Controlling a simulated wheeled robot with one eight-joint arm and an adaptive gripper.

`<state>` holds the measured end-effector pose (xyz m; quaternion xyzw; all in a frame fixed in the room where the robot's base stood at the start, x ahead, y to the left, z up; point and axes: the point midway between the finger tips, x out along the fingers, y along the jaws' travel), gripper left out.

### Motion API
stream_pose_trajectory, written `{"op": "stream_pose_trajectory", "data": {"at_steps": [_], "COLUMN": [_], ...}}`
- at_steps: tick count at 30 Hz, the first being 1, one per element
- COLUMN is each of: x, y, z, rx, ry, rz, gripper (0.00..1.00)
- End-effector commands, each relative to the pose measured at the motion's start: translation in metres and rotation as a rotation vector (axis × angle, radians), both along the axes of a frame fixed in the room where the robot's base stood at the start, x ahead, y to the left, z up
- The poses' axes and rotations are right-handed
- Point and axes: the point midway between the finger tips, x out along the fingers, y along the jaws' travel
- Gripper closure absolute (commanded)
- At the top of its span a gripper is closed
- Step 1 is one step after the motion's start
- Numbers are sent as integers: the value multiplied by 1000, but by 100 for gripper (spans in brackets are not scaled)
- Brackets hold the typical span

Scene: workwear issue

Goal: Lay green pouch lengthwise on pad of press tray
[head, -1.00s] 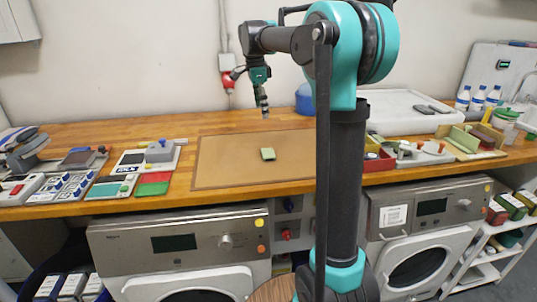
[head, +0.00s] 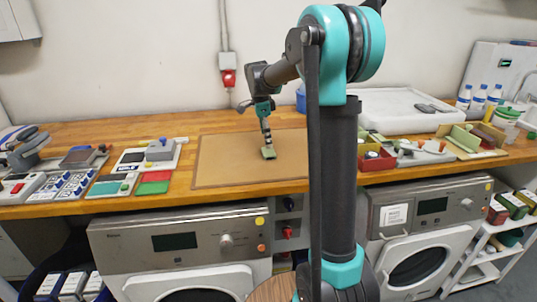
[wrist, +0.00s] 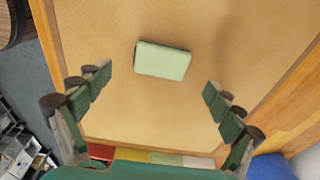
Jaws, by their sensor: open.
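The green pouch (head: 268,153) is a small pale green block lying flat on the brown mat (head: 222,165). In the wrist view the pouch (wrist: 162,61) lies slightly askew, with bare mat around it. My gripper (head: 267,141) points down just above the pouch. In the wrist view its fingers (wrist: 157,82) are wide apart and empty, and the pouch appears slightly beyond the line between the tips. Several trays and fixtures stand at the left and right of the bench; I cannot tell for certain which is the press tray, nor make out its pad.
At the left stand a grey block fixture (head: 160,150), red and green pads (head: 153,182) and a switch panel (head: 63,187). At the right are a white basin (head: 400,110), a red bin (head: 376,160) and bottles (head: 479,98). The mat around the pouch is clear.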

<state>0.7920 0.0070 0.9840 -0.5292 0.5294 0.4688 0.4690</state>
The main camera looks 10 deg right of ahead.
Motion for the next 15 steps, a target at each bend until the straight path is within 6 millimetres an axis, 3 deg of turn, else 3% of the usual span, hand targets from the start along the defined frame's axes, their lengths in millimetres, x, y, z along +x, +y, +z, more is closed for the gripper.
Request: {"op": "stream_pose_trajectory", "data": {"at_steps": [9, 15], "x": [3, 3], "y": [-6, -7], "z": [-42, -48], "rx": [0, 0], "ry": [0, 0], "rz": [0, 1], "gripper": [7, 7]}}
